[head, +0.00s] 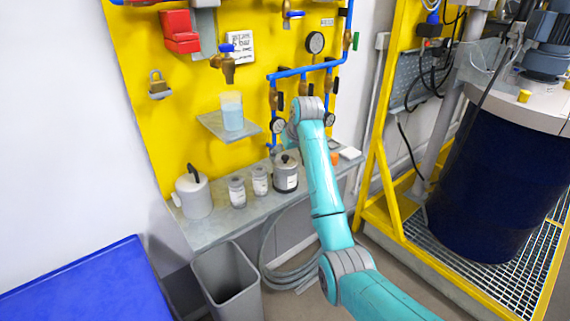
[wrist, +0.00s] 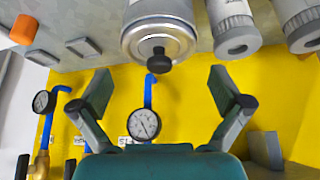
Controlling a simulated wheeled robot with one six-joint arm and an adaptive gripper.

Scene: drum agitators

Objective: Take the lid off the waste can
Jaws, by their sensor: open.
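A small grey lidded can (head: 286,178), which I take for the waste can, stands on the grey shelf. Its silver lid (wrist: 135,38) with a black knob (wrist: 158,66) is on it; both show at the top of the wrist view, which is upside down. My gripper (wrist: 162,88) is open and empty. Its two fingers are spread to either side of the knob in the picture, apart from it. In the head view my arm hides the gripper.
Two small jars (head: 248,184) stand left of the can on the shelf (head: 215,230), with a grey kettle-like can (head: 193,193) farther left. Blue pipes (head: 305,70) and a gauge (wrist: 144,124) are close to the gripper. An open grey bin (head: 228,285) stands below.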

